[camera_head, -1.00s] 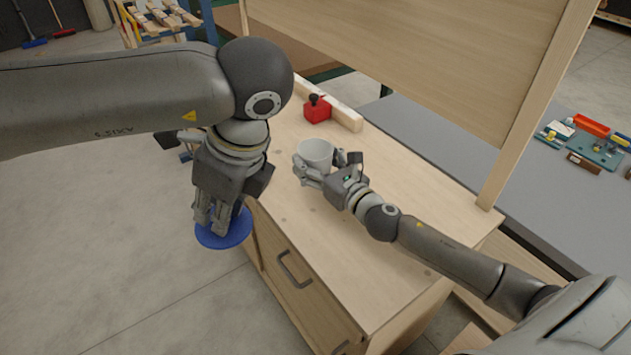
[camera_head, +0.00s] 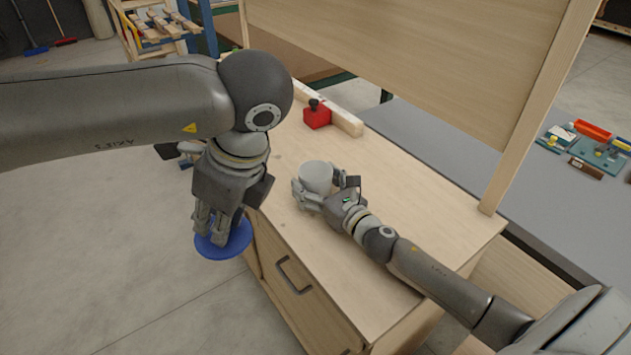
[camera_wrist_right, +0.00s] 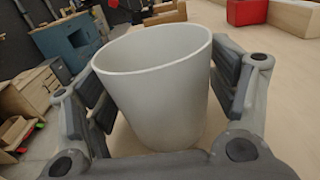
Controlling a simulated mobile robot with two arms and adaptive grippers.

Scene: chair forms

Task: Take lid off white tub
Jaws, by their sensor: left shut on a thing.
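The white tub (camera_head: 316,178) is over the worktop with no lid on it. It fills the middle of the right wrist view (camera_wrist_right: 160,95), its rim bare. My right gripper (camera_head: 325,186) has its fingers on both sides of the tub, shut on its wall. I cannot tell whether the tub's base touches the worktop. The blue lid (camera_head: 226,243) is a round disc in my left gripper (camera_head: 220,230), which is shut on it. The lid is beyond the worktop's left edge, above the floor, apart from the tub. The fingers cover part of it.
The wooden worktop (camera_head: 390,260) is largely clear. A red block with a black knob (camera_head: 317,113) sits by a wooden rail (camera_head: 345,120) at the back. An upright wooden panel (camera_head: 420,60) stands behind. A grey table (camera_head: 540,200) holds small parts at right.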

